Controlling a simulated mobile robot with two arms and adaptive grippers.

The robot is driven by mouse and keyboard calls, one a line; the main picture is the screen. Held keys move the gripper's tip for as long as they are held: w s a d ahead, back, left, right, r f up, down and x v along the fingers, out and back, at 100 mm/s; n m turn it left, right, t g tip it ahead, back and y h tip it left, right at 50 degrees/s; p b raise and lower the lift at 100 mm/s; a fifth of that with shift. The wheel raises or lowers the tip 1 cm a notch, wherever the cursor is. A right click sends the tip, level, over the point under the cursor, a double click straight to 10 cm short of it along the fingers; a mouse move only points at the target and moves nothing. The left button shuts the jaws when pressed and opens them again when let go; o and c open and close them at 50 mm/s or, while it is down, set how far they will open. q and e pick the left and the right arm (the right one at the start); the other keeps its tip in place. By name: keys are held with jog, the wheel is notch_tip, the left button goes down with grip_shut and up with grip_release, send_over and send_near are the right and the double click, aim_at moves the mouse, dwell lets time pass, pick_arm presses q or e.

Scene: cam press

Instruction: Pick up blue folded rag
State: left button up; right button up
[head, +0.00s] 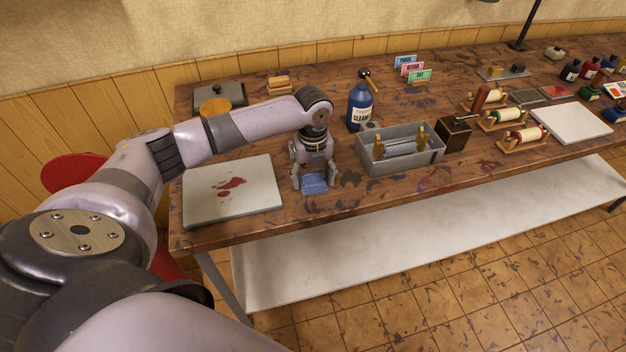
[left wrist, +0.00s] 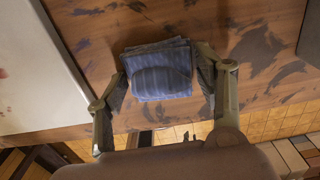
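The blue folded rag (head: 314,184) lies on the wooden workbench near its front edge, right of the stained pale slab. In the left wrist view the striped blue rag (left wrist: 160,76) sits between the fingers. My left gripper (head: 314,179) points down over the rag, open, with one finger at each side of it. In the left wrist view the gripper (left wrist: 164,82) has its fingertips close beside the rag's side edges; I cannot tell whether they touch it. My right gripper is not in view.
The pale slab (head: 235,203) with red stains lies left of the rag. A grey metal tray (head: 403,163) with a roller stands to the right, and a blue bottle (head: 360,107) behind it. The bench's front edge (head: 400,205) is close to the rag.

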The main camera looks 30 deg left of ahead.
aim_at(313, 174)
pick_arm(q)
jog(key=c, duration=0.8)
notch_tip(313, 174, up, 20)
jog(key=shift+r+b, duration=0.1)
jog(key=shift+b, duration=1)
jog(key=o, duration=0.6)
jog(key=c, duration=0.5)
